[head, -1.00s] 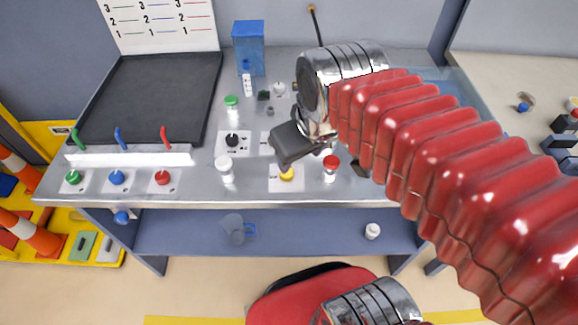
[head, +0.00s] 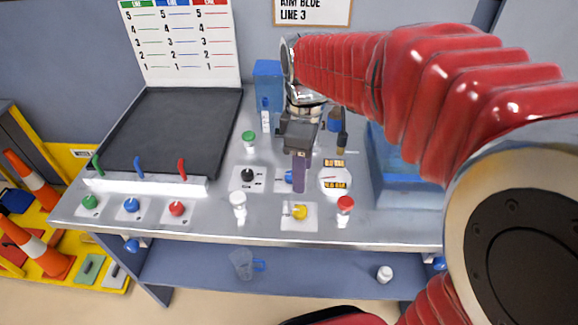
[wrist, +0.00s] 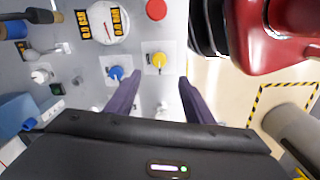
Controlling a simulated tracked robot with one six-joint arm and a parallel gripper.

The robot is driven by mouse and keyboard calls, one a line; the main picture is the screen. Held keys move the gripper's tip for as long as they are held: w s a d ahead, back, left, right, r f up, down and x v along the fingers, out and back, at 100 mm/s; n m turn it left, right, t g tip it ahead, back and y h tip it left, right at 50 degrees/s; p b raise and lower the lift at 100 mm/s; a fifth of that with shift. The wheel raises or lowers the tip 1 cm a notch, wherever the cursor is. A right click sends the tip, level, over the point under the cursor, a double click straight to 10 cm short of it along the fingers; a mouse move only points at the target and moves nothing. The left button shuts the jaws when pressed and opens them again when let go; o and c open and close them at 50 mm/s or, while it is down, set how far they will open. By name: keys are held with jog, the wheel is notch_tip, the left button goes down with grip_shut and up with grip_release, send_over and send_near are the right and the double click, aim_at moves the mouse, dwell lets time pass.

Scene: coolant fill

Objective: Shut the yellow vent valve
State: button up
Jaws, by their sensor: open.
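The yellow vent valve (head: 300,212) sits on a white square plate near the front edge of the metal bench. It also shows in the wrist view (wrist: 158,60), ahead of and between the fingertips. Its exact handle setting is too small to tell. My gripper (head: 300,188) points down above the bench, just behind the yellow valve in the head view. In the wrist view its two purple fingers (wrist: 160,84) are spread apart with nothing between them. The fingers do not touch the valve.
A blue valve (head: 289,176) is close beside the fingers, partly hidden by them. A round gauge (head: 336,182) lies behind right. A blue bin (head: 400,175) stands at the right.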

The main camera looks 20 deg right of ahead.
aim_at(300, 210)
jog(key=shift+f, duration=0.15)
notch_tip(300, 210, down, 14)
jog(key=shift+r, duration=0.25)
dwell(0.6)
jog(key=shift+c, duration=0.2)
